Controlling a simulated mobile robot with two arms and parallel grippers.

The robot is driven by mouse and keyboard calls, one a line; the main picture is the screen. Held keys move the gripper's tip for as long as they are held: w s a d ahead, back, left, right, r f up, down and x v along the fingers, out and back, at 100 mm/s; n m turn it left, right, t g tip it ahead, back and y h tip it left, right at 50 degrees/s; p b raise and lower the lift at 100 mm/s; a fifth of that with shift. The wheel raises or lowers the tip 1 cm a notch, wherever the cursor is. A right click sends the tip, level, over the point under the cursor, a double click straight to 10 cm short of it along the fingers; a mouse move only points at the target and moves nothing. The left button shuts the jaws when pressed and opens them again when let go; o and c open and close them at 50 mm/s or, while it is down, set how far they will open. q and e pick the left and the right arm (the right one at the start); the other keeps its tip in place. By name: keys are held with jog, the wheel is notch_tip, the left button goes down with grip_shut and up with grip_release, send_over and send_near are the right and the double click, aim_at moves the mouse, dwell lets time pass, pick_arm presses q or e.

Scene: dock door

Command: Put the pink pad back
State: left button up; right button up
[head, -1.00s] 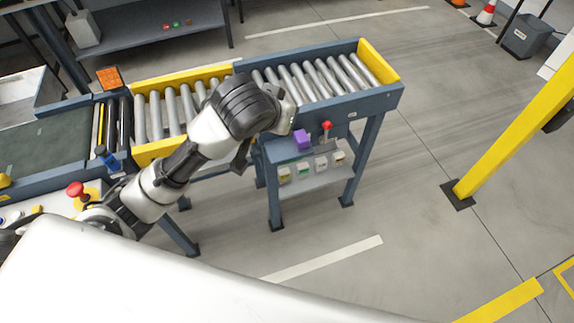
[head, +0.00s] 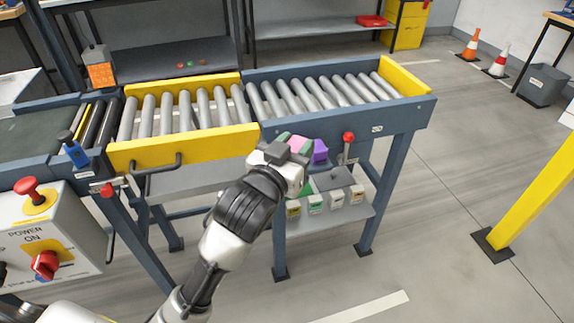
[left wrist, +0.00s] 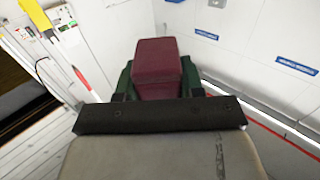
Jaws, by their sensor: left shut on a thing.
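In the left wrist view the pad (left wrist: 157,68) looks like a dark red block, with dark green finger parts on both sides. The gripper is shut on it. A purple pad (head: 320,151) sits just right of the pink pad in the head view; I cannot tell whether they touch. My right gripper is not in view.
Small bins with coloured labels (head: 337,200) stand on a low shelf under the conveyor. A red knob (head: 348,138) stands right of the purple pad. A yellow gate (head: 185,147) and a control box (head: 45,240) are at left. A yellow post (head: 530,195) stands at right; the floor between is clear.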

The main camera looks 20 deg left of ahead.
pick_arm(q)
jog(key=w+a+f, duration=0.1)
jog(key=w+f, duration=0.1)
jog(key=w+a+f+b, duration=0.1)
jog(key=w+a, duration=0.1)
jog(key=w, duration=0.1)
jog(key=w+a+f+b, duration=0.1)
jog(key=w+f, duration=0.1)
jog(key=w, duration=0.1)
jog(key=shift+w+a+f, duration=0.15)
jog(key=shift+w+f, duration=0.1)
jog(key=shift+f, duration=0.1)
jog(key=shift+w+f+b, duration=0.1)
jog(key=shift+f+b, duration=0.2)
notch_tip(320, 180, down, 3)
jog(key=shift+f+b, duration=0.1)
jog(key=shift+b, duration=0.5)
jog(key=shift+f, duration=0.1)
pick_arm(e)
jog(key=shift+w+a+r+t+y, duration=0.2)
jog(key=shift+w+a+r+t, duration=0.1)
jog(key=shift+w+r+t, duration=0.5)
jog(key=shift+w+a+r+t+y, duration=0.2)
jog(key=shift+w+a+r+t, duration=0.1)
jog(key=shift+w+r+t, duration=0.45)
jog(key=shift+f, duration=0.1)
pick_arm(q)
jog(key=shift+f, duration=0.2)
jog(key=o, duration=0.8)
